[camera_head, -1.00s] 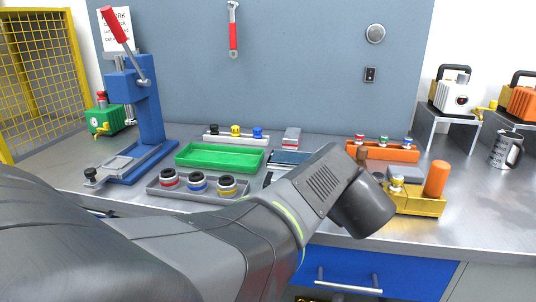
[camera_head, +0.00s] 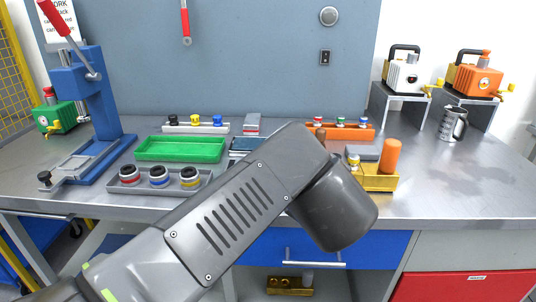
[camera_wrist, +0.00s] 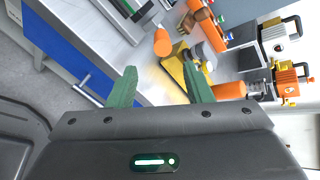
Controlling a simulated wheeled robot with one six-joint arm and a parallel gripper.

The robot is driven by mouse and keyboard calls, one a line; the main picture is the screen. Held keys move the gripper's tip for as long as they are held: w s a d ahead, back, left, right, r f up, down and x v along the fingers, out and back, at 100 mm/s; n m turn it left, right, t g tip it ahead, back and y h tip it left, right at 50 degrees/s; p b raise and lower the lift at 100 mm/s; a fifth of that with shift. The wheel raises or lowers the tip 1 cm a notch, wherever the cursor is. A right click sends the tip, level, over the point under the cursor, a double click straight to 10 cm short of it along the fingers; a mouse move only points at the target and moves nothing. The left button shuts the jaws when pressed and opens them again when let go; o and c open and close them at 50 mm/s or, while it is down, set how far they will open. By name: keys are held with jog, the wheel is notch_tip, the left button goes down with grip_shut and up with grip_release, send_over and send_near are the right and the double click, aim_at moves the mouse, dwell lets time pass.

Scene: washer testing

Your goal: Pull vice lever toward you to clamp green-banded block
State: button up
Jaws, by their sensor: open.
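A yellow vice (camera_head: 377,182) with an upright orange lever (camera_head: 391,156) stands at the right front of the bench. A grey block (camera_head: 365,152) sits at the vice; I cannot make out a green band on it. In the wrist view the yellow vice (camera_wrist: 174,69) and orange lever (camera_wrist: 162,42) lie beyond my gripper (camera_wrist: 160,78), whose two green fingers are apart with nothing between them. The lever is apart from the fingers. In the head view my arm hides the gripper.
An orange rack (camera_head: 345,133) of banded pieces stands behind the vice. A grey tray (camera_head: 200,184), a green tray (camera_head: 180,149) and a blue press (camera_head: 98,100) stand to the left. A metal jug (camera_head: 452,123) is at the right.

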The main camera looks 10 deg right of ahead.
jog(key=shift+v, duration=1.1)
jog(key=shift+w, duration=0.1)
jog(key=b+x, duration=0.2)
jog(key=x, duration=1.1)
jog(key=shift+w+f, duration=0.15)
jog(key=shift+w, duration=0.05)
